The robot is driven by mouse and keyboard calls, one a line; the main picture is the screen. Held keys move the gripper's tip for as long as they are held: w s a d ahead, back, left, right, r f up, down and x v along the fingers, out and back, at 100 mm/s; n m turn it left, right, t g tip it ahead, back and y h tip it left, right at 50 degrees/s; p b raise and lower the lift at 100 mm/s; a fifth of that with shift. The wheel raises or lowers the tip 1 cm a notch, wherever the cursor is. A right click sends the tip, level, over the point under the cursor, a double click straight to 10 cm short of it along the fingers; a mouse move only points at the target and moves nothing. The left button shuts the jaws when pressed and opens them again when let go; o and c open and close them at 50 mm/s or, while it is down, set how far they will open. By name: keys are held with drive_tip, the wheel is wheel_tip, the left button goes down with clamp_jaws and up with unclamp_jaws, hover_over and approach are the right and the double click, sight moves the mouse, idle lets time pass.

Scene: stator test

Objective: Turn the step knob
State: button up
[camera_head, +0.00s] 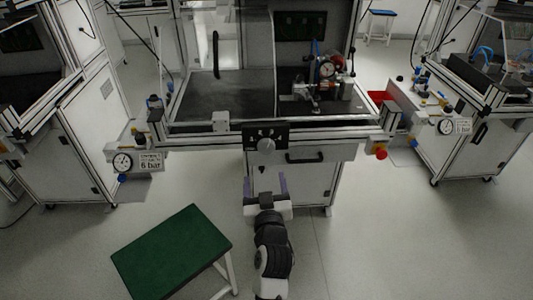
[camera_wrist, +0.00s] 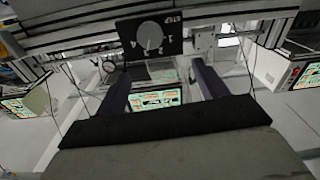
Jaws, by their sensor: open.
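The step knob (camera_head: 266,144) is a round grey dial on a black panel (camera_head: 251,131) at the front edge of the workbench. In the wrist view the knob (camera_wrist: 150,36) sits on the black plate marked STEP, with numbers around it. My gripper (camera_head: 266,183) is open and empty, below and in front of the panel, apart from the knob. In the wrist view its two dark fingers (camera_wrist: 157,80) stand apart, with the knob above the space between their tips.
A drawer handle (camera_head: 305,157) is right of the knob, and a red emergency button (camera_head: 380,153) is farther right. A pressure gauge (camera_head: 122,162) with a 6 bar sign is at left. A green-topped stool (camera_head: 172,252) stands front left. The floor right of my arm is clear.

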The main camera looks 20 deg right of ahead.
sight(266, 150)
drive_tip(key=p+x, duration=0.1)
drive_tip(key=x, duration=0.3)
drive_tip(key=d+f+p+x, duration=0.1)
drive_tip(key=p+x, duration=0.1)
drive_tip(key=x, duration=0.2)
drive_tip(key=p+x, duration=0.1)
drive_tip(key=x, duration=0.3)
drive_tip(key=shift+s+d+f, duration=0.25)
drive_tip(key=shift+d+f, duration=0.05)
drive_tip(key=shift+d, duration=0.05)
drive_tip(key=shift+w+d+f, duration=0.1)
drive_tip(key=shift+w+d, duration=0.1)
drive_tip(key=shift+w, duration=0.45)
drive_tip(key=shift+p, duration=0.3)
drive_tip(key=c, duration=1)
